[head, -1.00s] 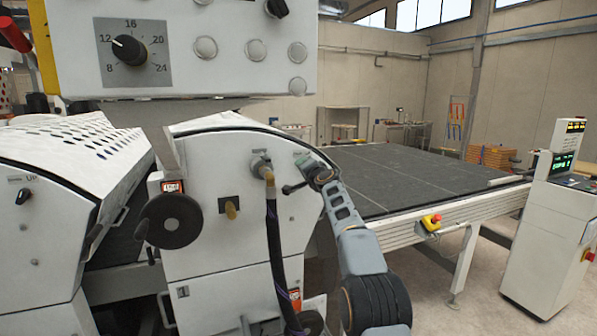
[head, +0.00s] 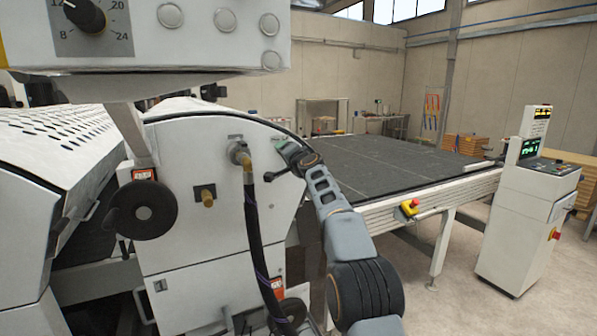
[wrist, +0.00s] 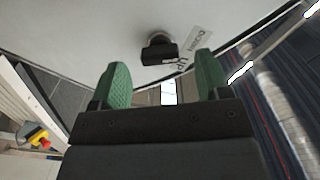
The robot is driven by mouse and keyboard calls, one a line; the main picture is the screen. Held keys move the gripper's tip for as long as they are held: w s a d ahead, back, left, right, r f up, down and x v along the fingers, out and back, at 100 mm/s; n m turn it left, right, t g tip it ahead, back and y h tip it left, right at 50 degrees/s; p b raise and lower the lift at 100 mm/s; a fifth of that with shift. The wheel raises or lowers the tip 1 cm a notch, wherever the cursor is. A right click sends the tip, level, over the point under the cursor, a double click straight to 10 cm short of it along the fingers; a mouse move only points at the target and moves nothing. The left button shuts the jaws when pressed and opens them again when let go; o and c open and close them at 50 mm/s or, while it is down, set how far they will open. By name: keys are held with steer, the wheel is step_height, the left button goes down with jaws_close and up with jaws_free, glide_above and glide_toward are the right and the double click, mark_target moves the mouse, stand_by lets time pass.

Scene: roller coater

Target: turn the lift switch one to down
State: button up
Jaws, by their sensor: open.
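The lift switch (wrist: 160,50) is a small black knob on the white machine panel in the wrist view. A label reading Down and UP lies beside it, tilted in the picture. My gripper (wrist: 164,78) has two green pads spread apart with nothing between them. The knob appears ahead of the gap between the pads, apart from both. In the head view my gripper (head: 287,150) is at the upper right edge of the white side panel (head: 190,235). The switch cannot be made out there.
A hose (head: 254,225) hangs left of my arm, near a black handwheel (head: 142,209). A dark conveyor table (head: 390,170) with a red emergency button (head: 410,205) is to the right. A control console (head: 530,215) stands farther right. Floor between them is clear.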

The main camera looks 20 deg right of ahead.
steer(key=s+d+b, duration=0.2)
steer(key=s+b, duration=0.4)
steer(key=s, duration=0.5)
steer(key=s+a+f+n+g, duration=0.1)
steer(key=s+f+n+g, duration=0.15)
steer(key=f, duration=0.55)
steer(key=s+a+f+n+g, duration=0.1)
steer(key=s+f+g, duration=0.25)
steer(key=f, duration=0.55)
steer(key=s+a+f+n+g+h+p, duration=0.1)
steer(key=s+f+n+g+p, duration=0.2)
steer(key=s, duration=1.2)
steer(key=s+a+f+n+g+h+p, duration=0.1)
steer(key=s+f+g+p, duration=0.4)
steer(key=s, duration=1)
step_height(320, 180, down, 2)
steer(key=shift+s+f+n+h, duration=0.2)
steer(key=shift+s+n+h, duration=0.15)
steer(key=shift+n+h, duration=0.6)
